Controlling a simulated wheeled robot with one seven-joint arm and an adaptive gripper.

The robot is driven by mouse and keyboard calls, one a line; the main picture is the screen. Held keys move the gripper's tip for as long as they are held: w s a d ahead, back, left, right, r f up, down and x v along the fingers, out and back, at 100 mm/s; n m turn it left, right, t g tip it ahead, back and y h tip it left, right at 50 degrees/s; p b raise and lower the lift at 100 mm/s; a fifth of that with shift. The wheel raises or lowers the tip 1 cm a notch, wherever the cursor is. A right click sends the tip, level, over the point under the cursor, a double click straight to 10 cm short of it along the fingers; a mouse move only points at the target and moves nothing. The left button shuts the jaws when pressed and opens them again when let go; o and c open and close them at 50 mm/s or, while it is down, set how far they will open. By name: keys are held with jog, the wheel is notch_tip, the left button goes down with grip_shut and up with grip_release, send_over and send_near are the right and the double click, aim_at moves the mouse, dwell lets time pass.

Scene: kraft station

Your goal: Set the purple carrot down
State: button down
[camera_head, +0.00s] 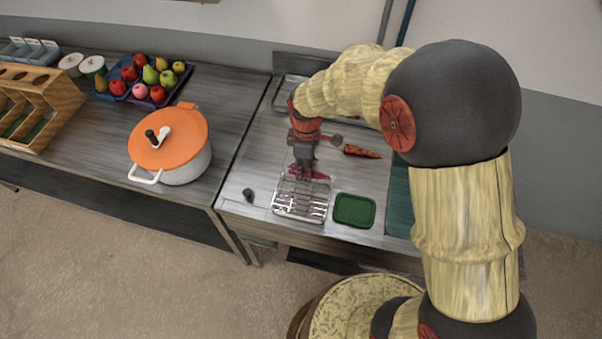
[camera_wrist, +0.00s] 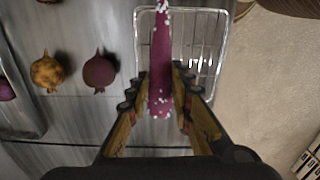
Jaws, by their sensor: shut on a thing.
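My gripper (camera_head: 303,172) points down near the far edge of the wire rack (camera_head: 300,212). It is shut on the purple carrot (camera_head: 319,174), which shows partly behind the fingers. In the wrist view the speckled purple carrot (camera_wrist: 160,50) runs lengthwise between the two fingers of my gripper (camera_wrist: 160,90). The wire rack (camera_wrist: 222,50) lies beyond it, overlapped by the carrot. I cannot tell whether the carrot touches the rack or the counter.
A small dark object (camera_head: 248,194) stands left of the rack. An orange-lidded pot (camera_head: 170,145) is farther left. Round produce (camera_wrist: 47,72) shows in the wrist view.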

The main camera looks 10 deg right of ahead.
jog(key=shift+w+a+f, duration=0.25)
jog(key=shift+w+f, duration=0.25)
jog(key=shift+f, duration=0.15)
jog(key=shift+w+a+f, duration=0.25)
jog(key=shift+w+f, duration=0.2)
jog(key=shift+f, duration=0.15)
jog(key=shift+w+f+b, duration=0.1)
jog(key=shift+f+b, duration=0.2)
jog(key=shift+f, duration=1.25)
jog(key=shift+f, duration=0.1)
jog(key=c, duration=1.6)
grip_release()
